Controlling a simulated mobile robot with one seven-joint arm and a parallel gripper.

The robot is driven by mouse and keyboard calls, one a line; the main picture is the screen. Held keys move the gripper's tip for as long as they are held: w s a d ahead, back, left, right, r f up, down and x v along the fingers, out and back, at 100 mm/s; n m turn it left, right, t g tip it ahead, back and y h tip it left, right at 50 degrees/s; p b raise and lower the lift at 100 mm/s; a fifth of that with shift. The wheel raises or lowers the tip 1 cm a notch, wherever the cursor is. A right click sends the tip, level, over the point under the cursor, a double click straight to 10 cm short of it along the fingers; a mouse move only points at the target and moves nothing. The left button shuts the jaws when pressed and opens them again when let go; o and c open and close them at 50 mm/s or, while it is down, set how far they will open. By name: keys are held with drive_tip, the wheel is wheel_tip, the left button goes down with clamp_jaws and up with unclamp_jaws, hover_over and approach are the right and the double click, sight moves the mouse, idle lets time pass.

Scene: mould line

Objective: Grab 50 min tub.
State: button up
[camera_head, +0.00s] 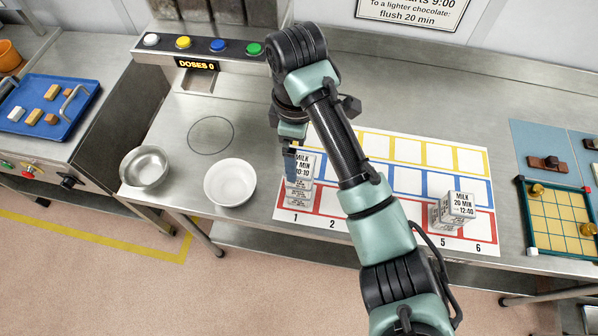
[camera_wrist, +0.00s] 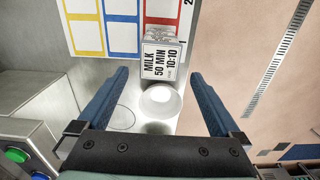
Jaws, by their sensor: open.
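The 50 min tub (camera_wrist: 160,62), a white box labelled "MILK 50 MIN 10:10", lies ahead of my open, empty gripper (camera_wrist: 160,76) in the wrist view, centred between the two blue fingers. In the head view the tub (camera_head: 303,166) is on top of at least one other tub (camera_head: 299,194) near column 1 of the mat. My gripper (camera_head: 290,158) is at its upper left there, and a finger partly covers its label. I cannot tell whether the fingers touch it.
A "MILK 20 MIN 12:40" tub (camera_head: 461,204) stands near column 5 of the numbered mat (camera_head: 408,178), with another beside or under it. A white bowl (camera_head: 230,182) and a steel bowl (camera_head: 146,167) stand left. A dose panel (camera_head: 197,65) with coloured buttons is behind.

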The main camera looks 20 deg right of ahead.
sight(300, 165)
drive_tip(key=shift+d+f, duration=0.15)
drive_tip(key=shift+f, duration=0.3)
wheel_tip(300, 165, down, 5)
drive_tip(key=shift+s+d+r+p, duration=0.1)
drive_tip(key=shift+s+d+p, duration=0.05)
drive_tip(key=shift+p, duration=0.9)
drive_tip(key=c, duration=1.4)
drive_tip(key=shift+c, duration=0.2)
drive_tip(key=shift+r, duration=0.1)
wheel_tip(300, 165, up, 9)
drive_tip(key=shift+f, duration=0.1)
wheel_tip(300, 165, up, 8)
drive_tip(key=p, duration=0.8)
drive_tip(key=shift+p, duration=0.35)
